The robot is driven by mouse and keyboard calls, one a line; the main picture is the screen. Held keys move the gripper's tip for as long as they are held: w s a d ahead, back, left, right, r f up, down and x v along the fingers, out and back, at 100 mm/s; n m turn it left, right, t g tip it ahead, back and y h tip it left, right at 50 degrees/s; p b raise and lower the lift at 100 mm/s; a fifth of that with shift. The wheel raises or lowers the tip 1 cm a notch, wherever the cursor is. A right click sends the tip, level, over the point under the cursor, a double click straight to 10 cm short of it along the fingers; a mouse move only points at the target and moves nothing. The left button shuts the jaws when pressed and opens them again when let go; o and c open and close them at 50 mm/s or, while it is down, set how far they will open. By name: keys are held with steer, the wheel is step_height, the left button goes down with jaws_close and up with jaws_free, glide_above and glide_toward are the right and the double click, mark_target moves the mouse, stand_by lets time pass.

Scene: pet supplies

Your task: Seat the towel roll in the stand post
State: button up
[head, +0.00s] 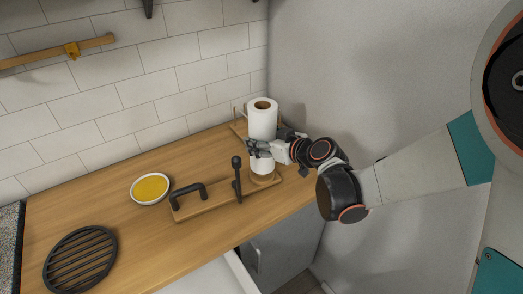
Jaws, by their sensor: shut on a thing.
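The white towel roll (262,120) stands upright at the right end of the counter, its brown core open at the top. My gripper (257,148) is shut on the roll, reaching in from the right around its lower half. Below the roll is a round wooden base (264,180), at the right end of a wooden board (207,204). A black upright post with a ball knob (237,178) rises from the board, just left of the roll. No post shows through the core. I cannot tell whether the roll's bottom touches the base.
A black bar handle (188,196) is on the board's left part. A white bowl with yellow contents (150,188) and a black round grate (80,260) lie farther left on the wooden counter (110,215). The wall stands close behind and right of the roll.

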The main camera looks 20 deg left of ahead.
steer(key=shift+f+b, duration=0.7)
steer(key=shift+f, duration=0.8)
steer(key=shift+f, duration=0.2)
steer(key=o, duration=1.1)
steer(key=shift+r, duration=0.15)
steer(key=p+v, duration=0.2)
steer(key=v, duration=1)
steer(key=shift+p, duration=0.3)
steer(key=shift+r, duration=0.15)
